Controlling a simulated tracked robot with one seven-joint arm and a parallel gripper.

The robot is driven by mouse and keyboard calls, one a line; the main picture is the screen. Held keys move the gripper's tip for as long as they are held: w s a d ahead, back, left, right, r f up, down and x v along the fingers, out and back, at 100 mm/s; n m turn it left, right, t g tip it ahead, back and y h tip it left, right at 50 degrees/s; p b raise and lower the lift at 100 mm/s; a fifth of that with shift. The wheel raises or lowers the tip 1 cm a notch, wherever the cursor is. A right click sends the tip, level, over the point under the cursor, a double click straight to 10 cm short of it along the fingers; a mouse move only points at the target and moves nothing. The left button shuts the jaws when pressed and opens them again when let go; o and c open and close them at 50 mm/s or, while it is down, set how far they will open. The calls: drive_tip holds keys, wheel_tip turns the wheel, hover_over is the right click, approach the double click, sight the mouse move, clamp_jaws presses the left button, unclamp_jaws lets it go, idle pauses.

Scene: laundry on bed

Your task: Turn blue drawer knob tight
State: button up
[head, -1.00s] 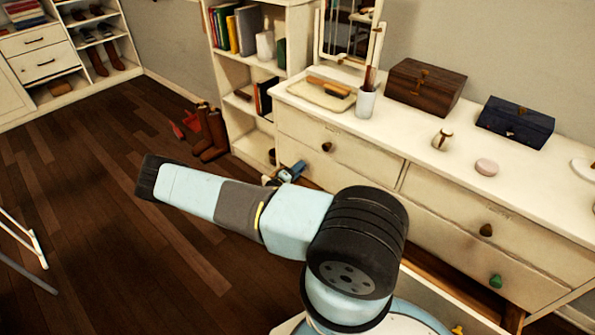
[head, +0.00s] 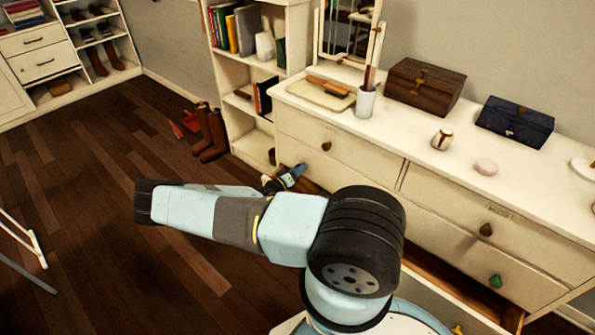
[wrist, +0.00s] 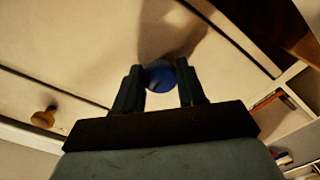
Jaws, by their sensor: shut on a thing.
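The blue knob (wrist: 160,76) is between the two fingers of my gripper (wrist: 160,88) in the wrist view, against the cream drawer front (wrist: 90,55). My gripper is shut on the knob. In the head view my gripper (head: 287,180) is at the lower left drawer of the dresser (head: 385,163), partly behind my arm.
A brown knob (head: 326,146) is on the drawer above, and it also shows in the wrist view (wrist: 43,118). A green knob (head: 495,281) is at the lower right. A bookshelf (head: 245,150) and brown boots (head: 210,135) stand left of the dresser.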

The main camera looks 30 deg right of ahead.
drive_tip(key=shift+w, duration=0.1)
idle(0.3)
drive_tip(key=o, duration=1)
drive_tip(key=shift+o, duration=0.2)
drive_tip(key=v, duration=1.4)
